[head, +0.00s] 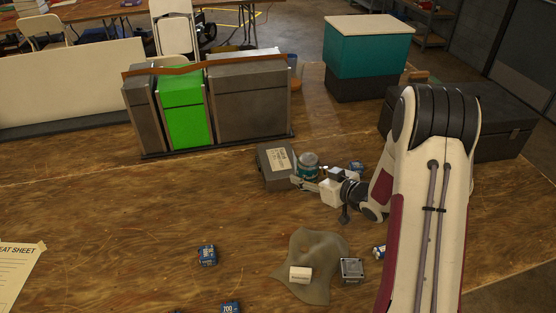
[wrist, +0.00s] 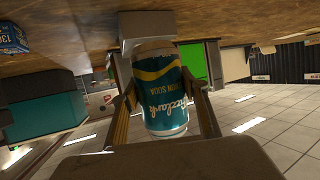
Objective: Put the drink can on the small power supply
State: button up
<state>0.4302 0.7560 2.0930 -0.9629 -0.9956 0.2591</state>
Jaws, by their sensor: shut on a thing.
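My gripper (head: 303,182) is shut on the drink can (head: 308,160), a teal can with a yellow stripe and a pale end. In the wrist view, which is upside down, the can (wrist: 162,100) sits upright between both fingers. A grey box with a pale label (head: 275,164) lies just left of the can in the head view; it may be the small power supply. A grey block (wrist: 148,28) shows by the can's base in the wrist view. I cannot tell whether the can touches it. A small metal box (head: 351,270) stands nearer the front.
Several blue boxes lie about, one (head: 357,167) just right of the can and another (head: 207,255) at front. A cloth (head: 318,250) bears a pale block (head: 300,274). A grey-and-green cabinet unit (head: 185,112) stands behind. The table's left middle is clear.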

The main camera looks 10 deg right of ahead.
jog(key=w+a+r, duration=0.2)
jog(key=w+a, duration=0.2)
jog(key=w, duration=0.2)
jog(key=w+a+r, duration=0.2)
jog(key=w+a, duration=0.1)
jog(key=w, duration=0.4)
jog(key=r+m+t+h, duration=0.1)
jog(key=r+m+h, duration=0.1)
send_over(279, 164)
jog(key=shift+f, duration=0.1)
jog(key=shift+s, duration=0.1)
jog(key=shift+f, duration=0.1)
jog(key=shift+f, duration=3)
jog(key=shift+f, duration=0.1)
jog(key=shift+f, duration=1.8)
jog(key=shift+f, duration=0.1)
